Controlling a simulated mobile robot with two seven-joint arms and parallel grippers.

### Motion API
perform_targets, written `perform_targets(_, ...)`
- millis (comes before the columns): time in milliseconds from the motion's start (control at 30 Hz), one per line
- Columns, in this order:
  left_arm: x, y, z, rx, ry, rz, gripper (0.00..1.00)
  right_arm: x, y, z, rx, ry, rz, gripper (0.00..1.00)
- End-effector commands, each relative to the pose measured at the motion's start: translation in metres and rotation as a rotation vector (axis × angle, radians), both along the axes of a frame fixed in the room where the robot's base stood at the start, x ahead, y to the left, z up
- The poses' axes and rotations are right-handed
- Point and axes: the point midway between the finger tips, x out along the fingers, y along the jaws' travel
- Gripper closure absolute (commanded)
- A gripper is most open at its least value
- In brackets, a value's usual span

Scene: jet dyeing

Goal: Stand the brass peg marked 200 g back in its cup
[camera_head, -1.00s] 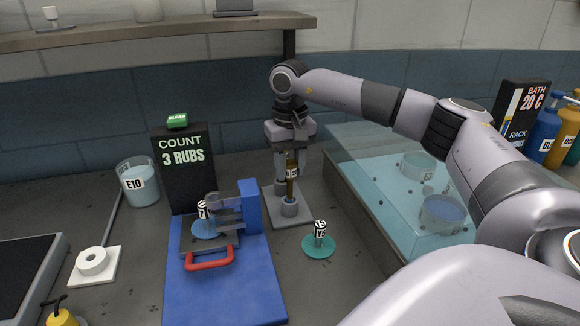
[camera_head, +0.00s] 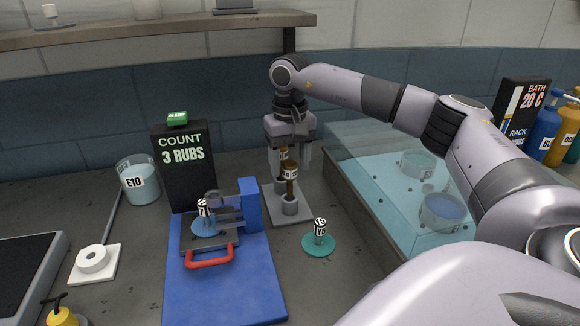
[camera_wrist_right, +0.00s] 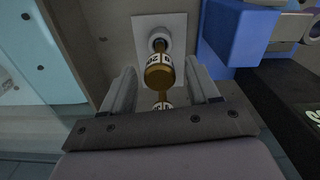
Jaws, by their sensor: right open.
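My left gripper is out of view.
A blue board with a clamp device (camera_head: 225,285) lies left of the plate. A teal disc with a labelled weight (camera_head: 319,243) sits at the front right. A clear-walled water bath (camera_head: 375,205) stands on the right, and a black count sign (camera_head: 183,180) at the back left.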

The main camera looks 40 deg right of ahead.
Motion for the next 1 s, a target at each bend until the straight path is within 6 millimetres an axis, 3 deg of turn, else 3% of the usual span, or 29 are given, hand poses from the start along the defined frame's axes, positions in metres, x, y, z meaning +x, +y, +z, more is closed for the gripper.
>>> perform_targets(300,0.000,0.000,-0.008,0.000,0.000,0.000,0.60,0.001,0.001,0.069,0.001,-0.006,0.001,0.40)
perform_targets(500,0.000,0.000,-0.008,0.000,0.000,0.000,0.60,0.000,0.001,0.099,0.001,-0.004,0.001,0.40)
perform_targets(1000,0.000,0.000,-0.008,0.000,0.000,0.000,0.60,0.000,0.000,0.108,0.000,-0.001,0.001,0.40)
